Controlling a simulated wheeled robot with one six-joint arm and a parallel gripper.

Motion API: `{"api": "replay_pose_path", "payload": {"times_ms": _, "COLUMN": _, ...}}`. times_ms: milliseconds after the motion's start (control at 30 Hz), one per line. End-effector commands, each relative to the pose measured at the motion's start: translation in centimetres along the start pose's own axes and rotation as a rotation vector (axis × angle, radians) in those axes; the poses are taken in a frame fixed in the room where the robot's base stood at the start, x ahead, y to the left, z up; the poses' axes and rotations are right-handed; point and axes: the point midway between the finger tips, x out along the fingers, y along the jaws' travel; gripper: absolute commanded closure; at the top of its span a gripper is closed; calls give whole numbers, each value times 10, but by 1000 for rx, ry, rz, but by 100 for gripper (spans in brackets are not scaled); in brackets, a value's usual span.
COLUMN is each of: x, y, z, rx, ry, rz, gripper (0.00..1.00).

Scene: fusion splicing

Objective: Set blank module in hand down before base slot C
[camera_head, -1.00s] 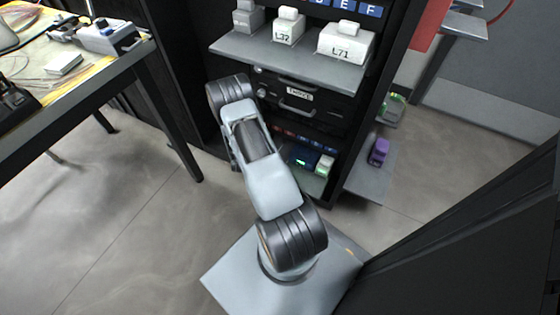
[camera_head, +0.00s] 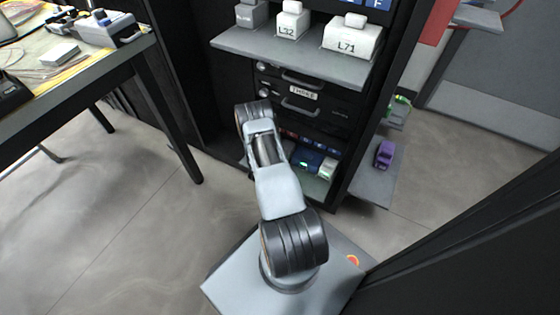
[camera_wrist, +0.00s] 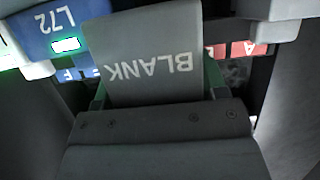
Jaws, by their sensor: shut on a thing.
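The blank module (camera_wrist: 150,62) is a grey block marked BLANK, upside down in the wrist view. My gripper (camera_wrist: 155,95) is shut on it. In the head view my gripper and this module are hidden behind my arm. The base bay (camera_head: 305,140) is low in the black rack, with red labels at left and blue labels at right. In the wrist view a red label A (camera_wrist: 240,50) and a blue label F (camera_wrist: 85,73) show behind the module. The label of slot C is not readable, and the space before it is hidden by the module.
A blue module L72 (camera_wrist: 50,22) with a lit indicator sits close beside the held module in the wrist view. A white-topped module (camera_head: 327,168) stands in the bay. The upper shelf (camera_head: 285,62) carries modules. A purple module (camera_head: 384,154) rests on a side plate.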

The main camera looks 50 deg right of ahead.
Motion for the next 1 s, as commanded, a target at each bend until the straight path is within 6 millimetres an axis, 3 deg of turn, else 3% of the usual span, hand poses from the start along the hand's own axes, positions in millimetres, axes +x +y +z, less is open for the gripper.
{"api": "replay_pose_path", "payload": {"times_ms": 200, "x": 11, "y": 0, "z": 28, "rx": 0, "ry": 0, "rz": -1, "gripper": 60}}
{"api": "replay_pose_path", "payload": {"times_ms": 633, "x": 13, "y": 0, "z": 32, "rx": 0, "ry": 1, "rz": -1, "gripper": 60}}
{"api": "replay_pose_path", "payload": {"times_ms": 667, "x": 12, "y": 0, "z": 30, "rx": 0, "ry": 0, "rz": -1, "gripper": 31}}
{"api": "replay_pose_path", "payload": {"times_ms": 900, "x": 12, "y": 0, "z": 30, "rx": 0, "ry": 0, "rz": -1, "gripper": 9}}
{"api": "replay_pose_path", "payload": {"times_ms": 1000, "x": 12, "y": 0, "z": 30, "rx": 0, "ry": 0, "rz": -1, "gripper": 9}}
